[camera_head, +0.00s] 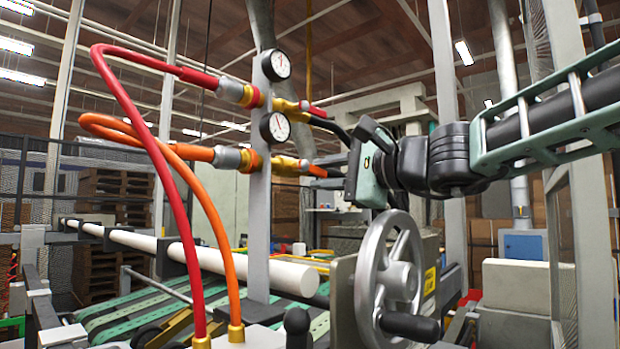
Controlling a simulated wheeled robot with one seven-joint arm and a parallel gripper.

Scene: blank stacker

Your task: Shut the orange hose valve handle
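The orange hose (208,213) loops up to a brass fitting on a grey post. Its valve (287,164) is on the right side of the post, with a small orange-red handle (317,171) pointing right. My gripper (316,142) reaches in from the right with its two black fingers spread apart. The upper fingertip is near the upper valve and the lower one is close to the orange handle. I cannot tell whether the lower finger touches it. Nothing shows between the fingers.
The red hose (150,130) has a red valve handle (315,109) just above. Two gauges (276,65) (275,127) sit on the post (257,215). A metal handwheel (390,280) stands below my arm. A white roller (200,255) crosses behind the hoses.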

